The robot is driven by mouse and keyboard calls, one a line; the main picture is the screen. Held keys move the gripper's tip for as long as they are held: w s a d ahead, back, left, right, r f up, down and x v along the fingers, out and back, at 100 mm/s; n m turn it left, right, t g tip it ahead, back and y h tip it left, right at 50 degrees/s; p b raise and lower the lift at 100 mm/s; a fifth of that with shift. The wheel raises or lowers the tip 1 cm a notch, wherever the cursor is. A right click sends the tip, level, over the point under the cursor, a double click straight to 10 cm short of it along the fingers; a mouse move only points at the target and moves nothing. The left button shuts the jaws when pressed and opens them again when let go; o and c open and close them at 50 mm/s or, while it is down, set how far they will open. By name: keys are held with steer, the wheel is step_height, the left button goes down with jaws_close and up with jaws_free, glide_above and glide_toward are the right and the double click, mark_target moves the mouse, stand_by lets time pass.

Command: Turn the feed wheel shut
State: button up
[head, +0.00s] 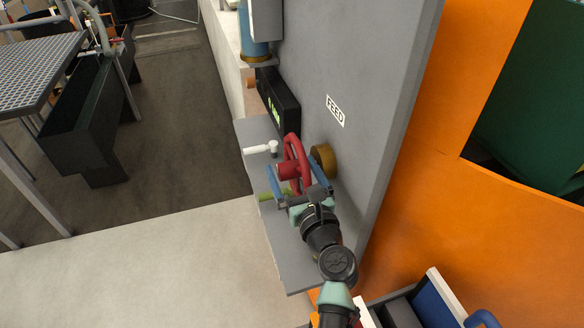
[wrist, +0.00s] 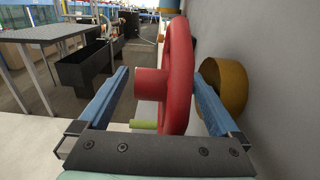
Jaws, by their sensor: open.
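The red feed wheel (head: 302,165) stands out from a grey panel marked with a FEED label (head: 335,111). Its red hub (head: 287,170) faces left, and a brass-coloured round collar (head: 323,160) sits behind it at the panel. My gripper (head: 296,176) is open at the wheel, its two blue fingers apart. In the wrist view the wheel's rim (wrist: 180,75) and hub (wrist: 150,82) lie between the fingers, with one finger on each side. I cannot tell whether either finger touches the wheel. The brass collar (wrist: 226,85) is beyond the right finger.
A white-handled lever (head: 260,149) and a black box with a green display (head: 277,105) are beside the wheel. A yellow-green peg (head: 270,197) is below it. A dark trough (head: 90,120) and grating table (head: 35,70) stand left; floor between is clear.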

steer(key=shift+w+a, duration=0.1)
steer(key=shift+w, duration=0.15)
jaws_close()
stand_by(0.4)
